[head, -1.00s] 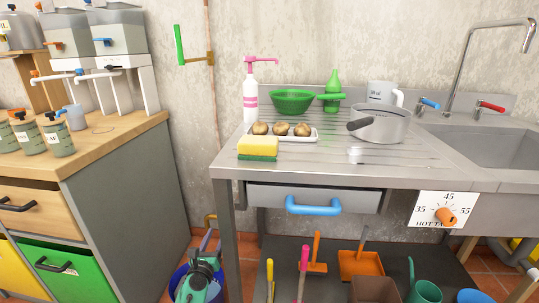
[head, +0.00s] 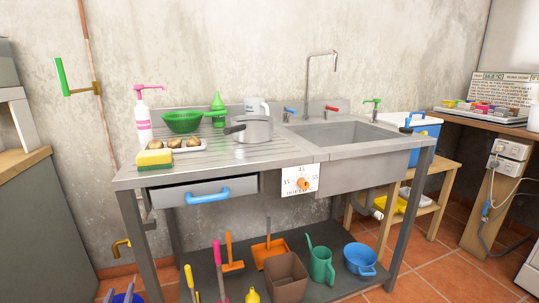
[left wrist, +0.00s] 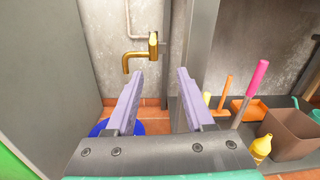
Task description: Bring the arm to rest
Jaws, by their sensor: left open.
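The bucket is partly hidden behind the left finger. My right gripper is in neither view.
A steel sink bench (head: 222,159) holds a pot (head: 253,130), green bowl (head: 183,122) and sponge (head: 154,158). Its drawer (head: 170,193) has a blue handle. The lower shelf carries a brown bin (head: 286,277) and a green watering can (head: 320,265). A grey cabinet (head: 40,235) stands left.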

